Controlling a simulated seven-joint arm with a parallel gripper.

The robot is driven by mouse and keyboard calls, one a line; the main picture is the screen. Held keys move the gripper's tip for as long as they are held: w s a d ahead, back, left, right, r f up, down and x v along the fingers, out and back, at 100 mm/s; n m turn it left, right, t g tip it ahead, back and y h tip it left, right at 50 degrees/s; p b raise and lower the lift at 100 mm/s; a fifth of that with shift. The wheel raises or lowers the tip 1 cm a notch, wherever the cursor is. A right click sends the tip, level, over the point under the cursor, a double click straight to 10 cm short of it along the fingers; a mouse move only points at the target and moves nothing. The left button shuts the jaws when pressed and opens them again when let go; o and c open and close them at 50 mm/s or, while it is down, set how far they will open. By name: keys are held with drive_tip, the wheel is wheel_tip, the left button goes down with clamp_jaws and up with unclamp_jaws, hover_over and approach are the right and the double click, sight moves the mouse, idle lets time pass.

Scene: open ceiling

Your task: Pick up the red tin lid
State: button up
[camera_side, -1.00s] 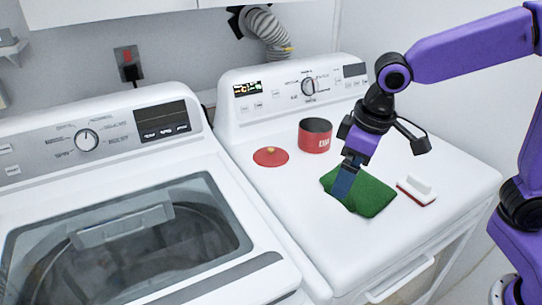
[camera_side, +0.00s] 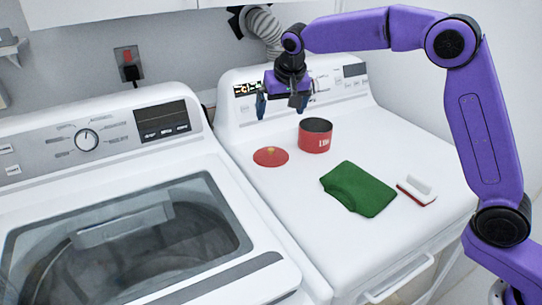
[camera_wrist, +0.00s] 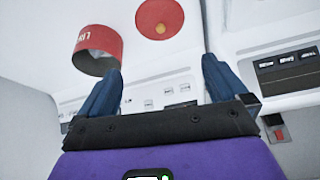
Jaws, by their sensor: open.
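The red tin lid (camera_side: 270,156) is a flat red disc with a small knob, lying on the white dryer top left of the red tin (camera_side: 315,135). In the wrist view the lid (camera_wrist: 160,18) is at the top middle, beyond the fingertips, and the tin (camera_wrist: 97,48) is to its left, its open end showing. My gripper (camera_side: 282,106) is open and empty, above and behind the lid near the control panel. In the wrist view its two blue fingers (camera_wrist: 161,72) are spread wide apart, with nothing between them. No part of the lid is hidden in the side view.
A folded green cloth (camera_side: 358,189) and a white brush (camera_side: 417,190) with a red base lie to the right on the dryer top (camera_side: 300,220). The dryer panel (camera_side: 345,82) rises behind. A washer (camera_side: 120,215) stands at left.

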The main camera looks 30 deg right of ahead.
hover_over(271, 149)
drive_tip(key=s, duration=0.3)
drive_tip(key=f, duration=1)
drive_tip(key=shift+w+a+f, duration=0.1)
drive_tip(key=shift+w+f, duration=0.15)
drive_tip(key=shift+f, duration=0.1)
drive_tip(key=shift+a+x, duration=0.1)
drive_tip(key=shift+x, duration=1.25)
drive_tip(key=shift+a+x, duration=0.15)
drive_tip(key=shift+x, duration=1.2)
drive_tip(key=shift+s+d, duration=0.1)
